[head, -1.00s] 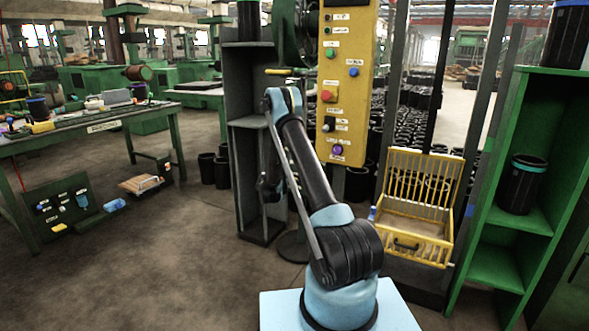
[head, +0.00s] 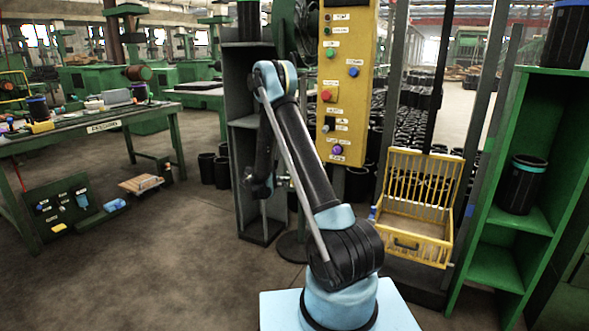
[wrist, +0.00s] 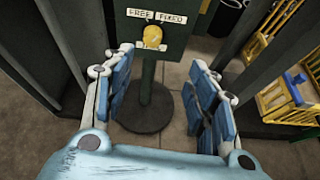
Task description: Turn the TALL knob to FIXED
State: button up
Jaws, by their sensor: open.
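In the wrist view a yellow knob (wrist: 153,37) sits on a dark green panel (wrist: 180,46) on a post. White labels FREE (wrist: 139,13) and FIXED (wrist: 172,18) are above it. A small label below the knob is too small to read, so I cannot tell if it says TALL. The knob's pointing direction is unclear. My gripper (wrist: 162,68) is open and empty, its blue-padded fingers on either side of the post, with the knob ahead, apart from them. In the head view my arm hides the knob.
A yellow control panel (head: 346,85) stands behind my arm. A yellow wire guard with a tray (head: 418,205) is to the right, also in the wrist view (wrist: 290,95). A green shelf (head: 510,225) is far right, a green workbench (head: 70,140) left.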

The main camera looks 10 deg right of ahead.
jog(key=s+d+r+m+g, duration=0.1)
jog(key=s+d+r+m, duration=0.2)
jog(key=s+r, duration=0.1)
jog(key=s+d+r+m+g+y, duration=0.1)
jog(key=s+d+r+m, duration=0.2)
jog(key=r, duration=0.4)
jog(key=shift+s+d+r+m+g, duration=0.15)
jog(key=shift+s+d+m+g, duration=0.25)
jog(key=shift+s, duration=0.9)
jog(key=shift+a, duration=0.1)
jog(key=s+d+r+m+g+y, duration=0.15)
jog(key=s+m, duration=0.25)
jog(key=s, duration=0.4)
jog(key=s+d+r+m+g+y, duration=0.1)
jog(key=s+d+r+m, duration=0.15)
jog(key=s, duration=0.65)
jog(key=s+d+r+m+g+y, duration=0.1)
jog(key=s+r+m, duration=0.25)
jog(key=s, duration=0.45)
jog(key=s+a+f+m+y, duration=0.1)
jog(key=s+f+m, duration=0.1)
jog(key=s, duration=0.6)
jog(key=s+a+f+m+g+y, duration=0.1)
jog(key=s+f+m, duration=0.1)
jog(key=s+m, duration=0.3)
jog(key=s+a+f+m+g+y, duration=0.1)
jog(key=s+f+m, duration=0.1)
jog(key=s, duration=0.9)
jog(key=shift+f+m, duration=0.3)
jog(key=shift+m, duration=0.6)
